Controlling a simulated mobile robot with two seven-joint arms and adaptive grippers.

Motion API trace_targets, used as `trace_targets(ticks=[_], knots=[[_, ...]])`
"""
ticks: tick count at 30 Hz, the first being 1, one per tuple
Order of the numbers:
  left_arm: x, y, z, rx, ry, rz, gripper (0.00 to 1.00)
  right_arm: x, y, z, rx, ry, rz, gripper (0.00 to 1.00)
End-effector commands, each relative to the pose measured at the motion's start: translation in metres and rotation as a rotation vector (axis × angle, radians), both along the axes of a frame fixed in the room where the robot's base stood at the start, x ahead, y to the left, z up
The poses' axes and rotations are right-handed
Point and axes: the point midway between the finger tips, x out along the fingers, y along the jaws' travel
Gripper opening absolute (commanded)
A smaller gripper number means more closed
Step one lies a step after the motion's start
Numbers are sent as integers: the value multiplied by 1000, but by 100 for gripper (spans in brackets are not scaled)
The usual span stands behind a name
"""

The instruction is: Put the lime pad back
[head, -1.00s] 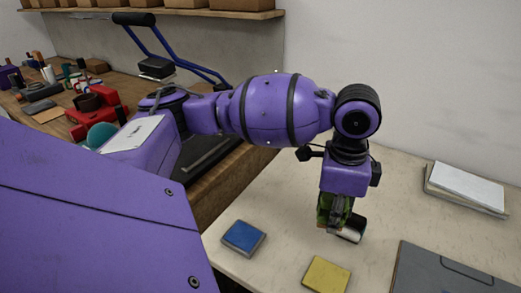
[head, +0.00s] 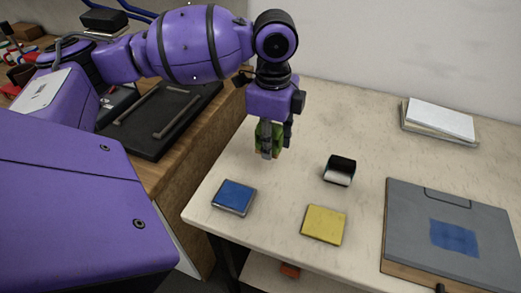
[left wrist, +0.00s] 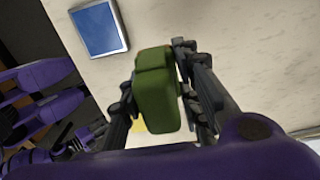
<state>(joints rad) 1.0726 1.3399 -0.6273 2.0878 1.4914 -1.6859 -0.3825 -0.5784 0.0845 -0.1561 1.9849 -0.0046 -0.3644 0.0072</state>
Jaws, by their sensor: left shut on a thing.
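The green block, the lime pad (left wrist: 156,88), is between the fingers of my left gripper (left wrist: 160,105) in the left wrist view. In the head view my left gripper (head: 271,152) points down over the pale table, shut on the lime pad (head: 262,138), which the fingers partly hide. I cannot tell how far its lower end is from the table. It is behind and right of a blue pad (head: 233,196), and left of a small black and white block (head: 340,171). My right gripper is not in view.
A yellow pad (head: 324,225) lies near the table's front edge. A grey board (head: 415,225) with a blue square (head: 454,238) lies at the right. White stacked sheets (head: 440,120) lie at the back right. A wooden bench with a black tray (head: 150,137) stands left.

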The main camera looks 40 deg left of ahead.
Motion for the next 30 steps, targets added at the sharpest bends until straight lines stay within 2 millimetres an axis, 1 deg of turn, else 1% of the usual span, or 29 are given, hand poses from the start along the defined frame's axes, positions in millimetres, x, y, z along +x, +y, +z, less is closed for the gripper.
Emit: trace_targets(ticks=[1, 3, 6, 10, 17, 19, 24, 26, 30], knots=[[8, 12, -8, 1, 3, 7, 2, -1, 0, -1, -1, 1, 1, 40], [17, 25, -18, 2, 5, 7, 2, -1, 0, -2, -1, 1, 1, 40], [26, 36, -38, 1, 4, 3, 2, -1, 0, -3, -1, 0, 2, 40], [35, 47, -54, 1, 2, 2, 2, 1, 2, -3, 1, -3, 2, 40], [42, 54, -65, 0, 0, 2, 2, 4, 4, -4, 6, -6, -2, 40], [45, 59, -72, 1, 1, 2, 2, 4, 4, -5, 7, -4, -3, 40], [44, 58, -98, 1, 2, 0, 2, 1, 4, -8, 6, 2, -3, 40], [44, 58, -100, -1, -1, 0, 2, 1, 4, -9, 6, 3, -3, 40], [44, 58, -99, -1, -2, 0, 2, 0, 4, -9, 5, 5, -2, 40]])
